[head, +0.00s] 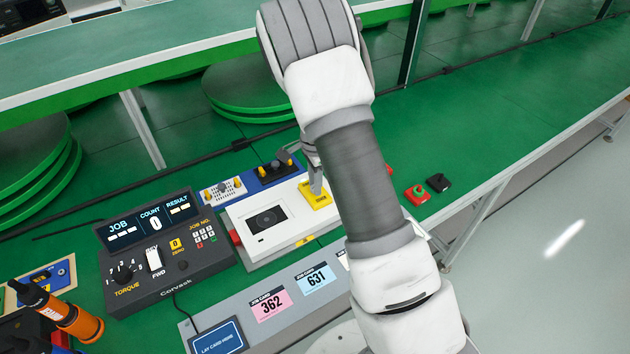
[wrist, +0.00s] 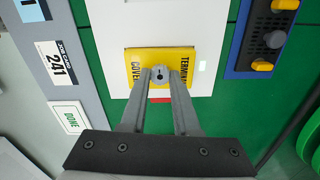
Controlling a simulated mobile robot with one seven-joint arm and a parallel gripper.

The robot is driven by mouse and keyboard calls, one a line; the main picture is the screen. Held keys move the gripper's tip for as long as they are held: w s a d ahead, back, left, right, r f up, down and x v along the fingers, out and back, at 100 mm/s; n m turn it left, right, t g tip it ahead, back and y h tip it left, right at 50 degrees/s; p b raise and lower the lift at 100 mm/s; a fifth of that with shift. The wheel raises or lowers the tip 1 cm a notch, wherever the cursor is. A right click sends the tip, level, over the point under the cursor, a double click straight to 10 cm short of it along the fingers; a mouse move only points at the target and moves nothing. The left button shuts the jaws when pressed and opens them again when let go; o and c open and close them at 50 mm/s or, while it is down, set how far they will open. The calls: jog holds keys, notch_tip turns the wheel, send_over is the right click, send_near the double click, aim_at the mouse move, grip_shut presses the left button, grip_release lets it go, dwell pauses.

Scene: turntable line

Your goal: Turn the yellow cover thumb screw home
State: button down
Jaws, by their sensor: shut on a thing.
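The yellow terminal cover (wrist: 197,54) lies on the white unit (wrist: 115,42); in the head view the cover (head: 319,199) is on the right part of the same unit (head: 245,211), partly hidden by my arm. My gripper (wrist: 160,76) is over the middle of the cover in the wrist view, its two fingers closed in around a small grey round screw head (wrist: 160,72) with a dark centre. In the head view my gripper (head: 315,183) comes down onto the cover. How deep the screw sits cannot be told.
A torque controller (head: 165,250) stands left of the unit, with an orange screwdriver (head: 70,315) beyond it. Job cards (head: 268,305) lie on a grey strip in front. A blue tray with yellow knobs (head: 270,172) sits behind. A red button box (head: 417,194) is to the right.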

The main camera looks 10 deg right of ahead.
jog(key=shift+w+r, duration=0.2)
jog(key=shift+r, duration=0.05)
jog(key=c, duration=1)
grip_release()
jog(key=o, duration=0.3)
jog(key=shift+o, duration=0.4)
jog(key=shift+s+f, duration=0.15)
notch_tip(320, 180, up, 18)
jog(key=p, duration=0.1)
jog(key=shift+f+p, duration=0.25)
jog(key=shift+p, duration=0.05)
